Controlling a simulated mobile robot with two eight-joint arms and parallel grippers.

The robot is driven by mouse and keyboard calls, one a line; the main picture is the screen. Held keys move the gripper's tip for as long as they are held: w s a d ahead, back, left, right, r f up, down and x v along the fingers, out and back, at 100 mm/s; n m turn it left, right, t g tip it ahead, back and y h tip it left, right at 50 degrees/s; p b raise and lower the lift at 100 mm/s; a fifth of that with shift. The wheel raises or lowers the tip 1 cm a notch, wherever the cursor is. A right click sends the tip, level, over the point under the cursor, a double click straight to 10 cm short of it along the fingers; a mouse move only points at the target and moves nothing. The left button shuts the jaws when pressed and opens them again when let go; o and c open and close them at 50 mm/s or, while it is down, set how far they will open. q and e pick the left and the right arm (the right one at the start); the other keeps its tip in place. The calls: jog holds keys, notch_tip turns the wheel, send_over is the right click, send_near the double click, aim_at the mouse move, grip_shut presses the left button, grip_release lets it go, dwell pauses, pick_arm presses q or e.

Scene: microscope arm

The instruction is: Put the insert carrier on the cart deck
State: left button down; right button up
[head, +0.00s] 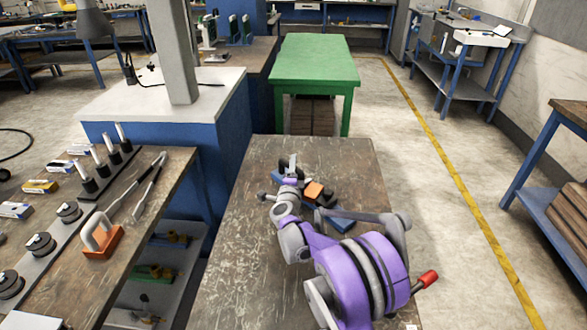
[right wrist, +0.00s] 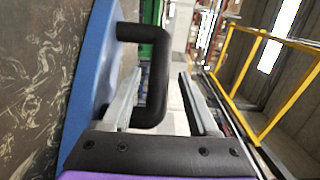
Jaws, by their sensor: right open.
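The insert carrier appears to be the blue board with a black loop handle; its blue board (right wrist: 92,75) and handle (right wrist: 157,75) fill the left of the right wrist view. In the head view its blue edge (head: 342,222) shows on the worn worktop, with an orange block and dark blocks on it; my right arm hides much of it. My right gripper (head: 289,163) is open at the carrier. In the right wrist view its fingers (right wrist: 160,95) stand on either side of the handle's bar, with a gap to the right finger. I cannot tell which surface is the cart deck.
The worn brown worktop (head: 245,250) is clear left of my right arm. A green table (head: 313,60) stands beyond it. At left, a bench holds an orange block with a white handle (head: 103,246), tongs and small boxes. A grey post (head: 173,50) rises from a white-topped blue cabinet.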

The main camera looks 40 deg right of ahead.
jog(key=shift+r, duration=0.1)
jog(key=v, duration=1.1)
jog(key=shift+s+a, duration=0.1)
jog(key=shift+a, duration=0.05)
jog(key=shift+s+a, duration=0.2)
jog(key=shift+s, duration=0.1)
